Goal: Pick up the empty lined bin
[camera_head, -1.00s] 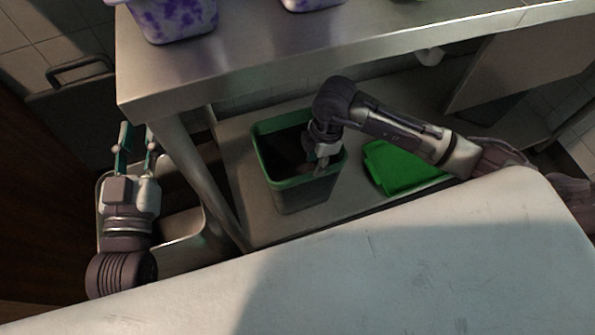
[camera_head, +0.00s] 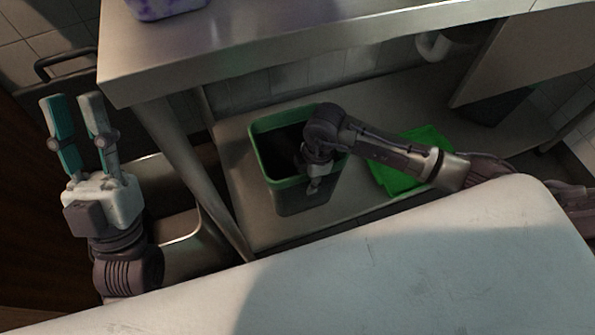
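The bin (camera_head: 300,199) is grey with a green rim and a dark inside. It stands upright on the lower shelf under the steel table. My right gripper (camera_head: 313,187) is at the bin's front right side, over its rim. Its fingers are small and partly hidden by its own wrist, so I cannot tell whether they are shut on the rim. My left gripper (camera_head: 75,120) is raised at the left, with its two fingers apart and nothing between them. It is well away from the bin.
The steel table (camera_head: 300,45) overhangs the shelf. A purple-patterned container (camera_head: 165,8) stands on it. A metal basin (camera_head: 185,248) is at lower left.

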